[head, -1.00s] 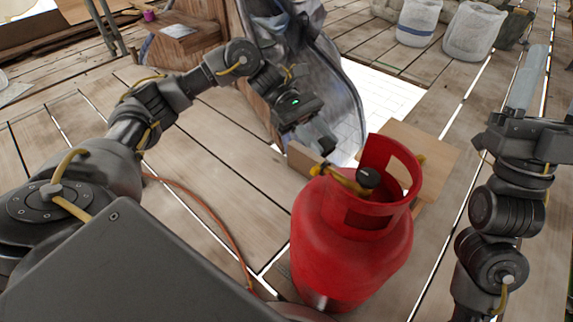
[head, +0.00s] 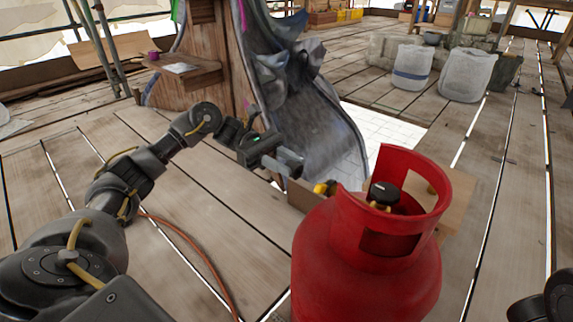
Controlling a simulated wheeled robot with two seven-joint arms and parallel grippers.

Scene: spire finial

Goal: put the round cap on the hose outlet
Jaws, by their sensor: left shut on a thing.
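A red gas bottle (head: 350,260) stands upright at the lower right, with an open collar around its top. A black round knob (head: 384,191) sits on its valve inside the collar. A yellow brass hose outlet (head: 328,187) shows at the collar's left side, its end dark; the collar hides the rest. My left gripper (head: 289,164) is just left of and above the outlet, apart from it in the picture. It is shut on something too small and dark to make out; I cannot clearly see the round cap. My right gripper is out of view.
A brown wooden box or board (head: 304,196) lies behind the bottle. A tall wooden piece with a grey sculpted cladding (head: 310,125) stands behind my left gripper. An orange hose (head: 195,250) runs over the planks. White sacks (head: 412,66) stand farther back.

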